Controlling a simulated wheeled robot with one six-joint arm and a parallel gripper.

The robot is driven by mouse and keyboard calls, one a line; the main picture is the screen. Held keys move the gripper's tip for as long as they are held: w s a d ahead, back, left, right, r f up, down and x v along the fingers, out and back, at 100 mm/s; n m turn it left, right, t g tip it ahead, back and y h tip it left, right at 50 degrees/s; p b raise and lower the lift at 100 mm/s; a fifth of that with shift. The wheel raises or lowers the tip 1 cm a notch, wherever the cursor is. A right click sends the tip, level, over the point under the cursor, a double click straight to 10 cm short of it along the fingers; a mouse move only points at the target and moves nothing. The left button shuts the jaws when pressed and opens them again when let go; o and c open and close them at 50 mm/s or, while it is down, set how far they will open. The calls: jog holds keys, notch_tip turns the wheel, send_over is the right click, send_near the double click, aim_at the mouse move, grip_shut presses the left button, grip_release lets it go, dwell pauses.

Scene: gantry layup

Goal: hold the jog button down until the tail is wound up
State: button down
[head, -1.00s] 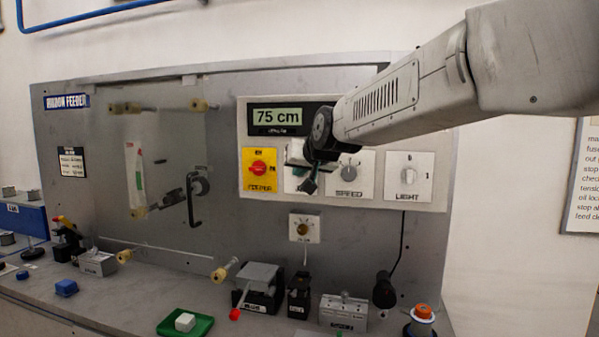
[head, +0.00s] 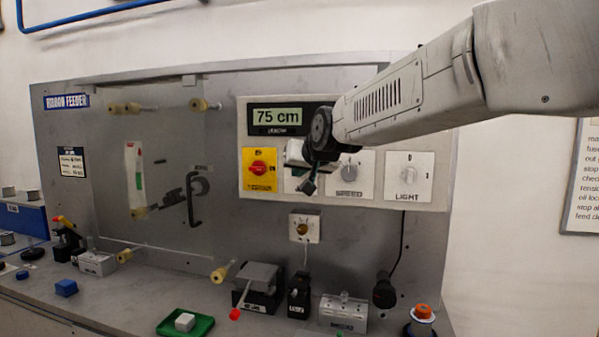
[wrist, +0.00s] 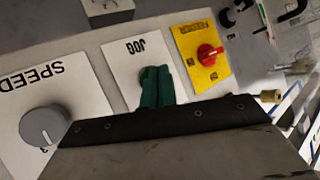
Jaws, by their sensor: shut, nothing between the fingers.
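The jog plate (wrist: 128,58) is white with the word JOG, shown upside down in the wrist view. The jog button's greyish edge (wrist: 149,71) shows just beyond the green fingertips. My gripper (wrist: 156,86) is shut and empty, with its fingertips over the button. I cannot tell whether they touch or press it. In the head view my gripper's wrist hides most of the plate and the button. The display (head: 277,117) reads 75 cm. A pale strip (head: 131,165) with green and red marks is on the left of the feeder; I cannot tell whether it is the tail.
A yellow plate with a red knob (head: 259,168) is left of the jog plate. The speed dial (wrist: 43,125) and light switch (head: 407,171) are to its right. A small dial box (head: 304,227) is below. The bench holds a green tray (head: 168,325) and several small devices.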

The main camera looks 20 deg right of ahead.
jog(key=shift+s+a, duration=0.25)
jog(key=shift+s, duration=0.1)
jog(key=shift+s+a, duration=0.1)
jog(key=s+a, duration=0.1)
jog(key=s, duration=0.1)
jog(key=s+a, duration=0.1)
jog(key=s, duration=0.1)
jog(key=shift+a, duration=0.4)
dwell(0.8)
jog(key=s+d+f+n+g, duration=0.2)
jog(key=s+f+g, duration=0.4)
jog(key=s+f, duration=0.65)
jog(key=s+d+f+g, duration=0.1)
jog(key=s+f+g, duration=0.1)
jog(key=s, duration=0.9)
jog(key=s+f+g, duration=0.3)
jog(key=s+f, duration=0.2)
jog(key=s, duration=0.7)
jog(key=shift+s+d+f, duration=0.15)
jog(key=shift+d+f, duration=0.05)
jog(key=shift+d, duration=0.15)
